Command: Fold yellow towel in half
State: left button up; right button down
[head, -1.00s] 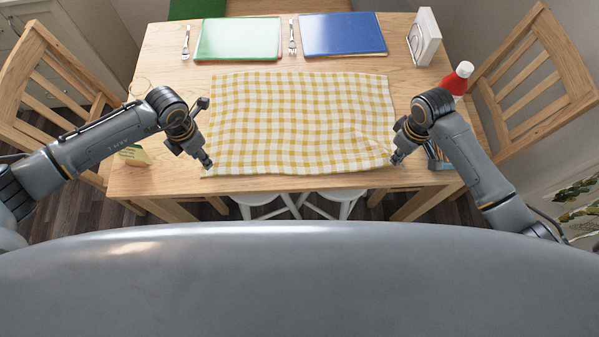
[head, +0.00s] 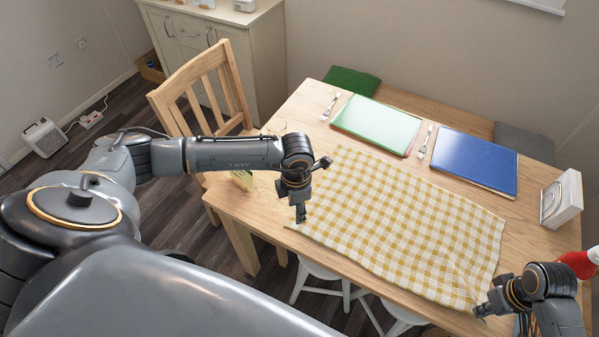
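The yellow-and-white checked towel (head: 400,215) lies spread out flat on the wooden table. Small creases show at its near right corner. My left gripper (head: 300,216) points down at the towel's near left corner, and the towel shows on both sides of its tip. My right gripper (head: 482,311) is low at the near right corner, beside the creases. Both sets of fingers are small and seen from above, so I cannot tell whether they are open or shut, or whether they hold cloth.
A green folder (head: 377,124) and a blue folder (head: 474,160) lie beyond the towel, with forks (head: 425,142) beside them. A white holder (head: 561,198) and a red bottle (head: 577,264) stand at the right. A wooden chair (head: 205,95) stands at the left; white stools (head: 318,275) are under the near edge.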

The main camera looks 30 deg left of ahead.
aim_at(296, 225)
pick_arm(q)
jog(key=shift+f, duration=3.55)
jog(key=shift+c, duration=0.4)
jog(key=shift+s+f, duration=0.1)
grip_shut()
jog(key=shift+r, duration=2.55)
